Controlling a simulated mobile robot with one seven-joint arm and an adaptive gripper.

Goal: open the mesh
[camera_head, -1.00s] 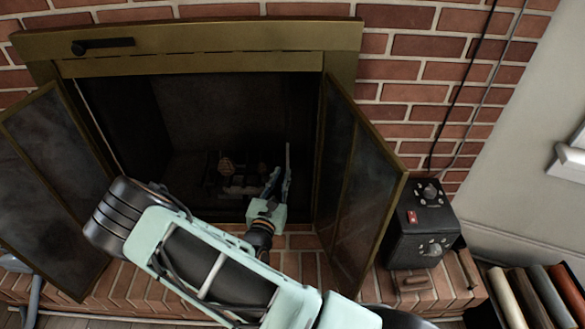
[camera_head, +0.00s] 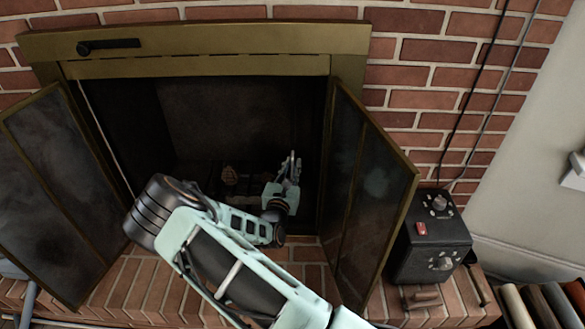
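The fireplace (camera_head: 200,42) has a brass frame around a dark opening. Its left glass door (camera_head: 50,185) and right glass door (camera_head: 370,190) both stand swung outward. I cannot clearly make out the mesh in the dark opening. My gripper (camera_head: 293,165) is at the right part of the opening, left of the right door's hinge side. Its fingers point up and appear close together. Nothing is clearly seen between them, and I cannot tell whether they touch anything. My arm hides the lower middle of the opening.
Logs (camera_head: 230,175) lie on a dark grate inside the firebox. A black box (camera_head: 430,245) with knobs and a red switch stands on the brick hearth (camera_head: 135,285), right of the right door. Cables run down the brick wall behind it. A lever (camera_head: 108,45) is on the frame's upper left.

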